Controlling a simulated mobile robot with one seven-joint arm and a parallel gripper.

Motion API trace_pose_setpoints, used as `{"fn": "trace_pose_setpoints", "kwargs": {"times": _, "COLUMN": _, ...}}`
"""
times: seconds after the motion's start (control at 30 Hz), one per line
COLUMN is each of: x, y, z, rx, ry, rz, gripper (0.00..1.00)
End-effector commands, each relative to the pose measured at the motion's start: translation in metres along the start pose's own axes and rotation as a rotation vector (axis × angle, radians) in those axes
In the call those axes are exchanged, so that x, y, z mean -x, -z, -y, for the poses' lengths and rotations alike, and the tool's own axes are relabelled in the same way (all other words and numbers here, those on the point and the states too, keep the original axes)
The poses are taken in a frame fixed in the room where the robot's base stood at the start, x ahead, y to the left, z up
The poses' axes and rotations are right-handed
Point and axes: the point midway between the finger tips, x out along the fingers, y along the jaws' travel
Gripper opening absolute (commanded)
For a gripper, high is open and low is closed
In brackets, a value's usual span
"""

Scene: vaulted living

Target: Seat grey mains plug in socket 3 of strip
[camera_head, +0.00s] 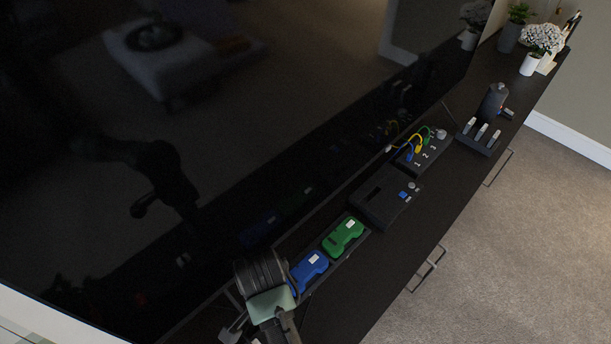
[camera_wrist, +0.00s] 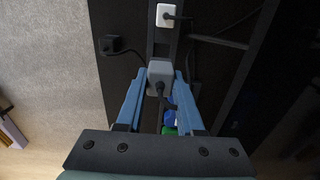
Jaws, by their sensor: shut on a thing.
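The grey mains plug (camera_wrist: 160,73) is held between the blue fingers of my gripper (camera_wrist: 160,80) in the wrist view, its dark cable hanging toward the palm. My gripper also shows at the bottom of the head view (camera_head: 270,318), beside the blue device; the plug cannot be made out there. A dark strip-like bar (camera_wrist: 163,41) runs beyond the plug in the wrist view. A white plug (camera_wrist: 166,15) is at its far end. I cannot tell whether the grey plug touches the bar, and no socket number is readable there.
A black plug (camera_wrist: 110,44) with a cable lies left of the bar. A blue device (camera_head: 309,270) and a green device (camera_head: 344,235) lie in a tray on the dark cabinet. Further along are a black box (camera_head: 383,204) and a panel numbered 1 to 3 (camera_head: 413,161). A large dark screen (camera_head: 230,120) stands behind.

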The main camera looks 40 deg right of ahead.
Motion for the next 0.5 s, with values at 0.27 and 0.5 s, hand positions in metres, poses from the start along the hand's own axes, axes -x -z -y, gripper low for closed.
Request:
{"fn": "trace_pose_setpoints", "kwargs": {"times": 0.27, "x": -0.038, "y": -0.004, "z": 0.003, "rx": 0.015, "ry": -0.005, "rz": 0.0, "gripper": 0.0}}
{"fn": "trace_pose_setpoints", "kwargs": {"times": 0.5, "x": -0.064, "y": -0.004, "z": 0.003, "rx": 0.014, "ry": -0.003, "rz": 0.0, "gripper": 0.0}}
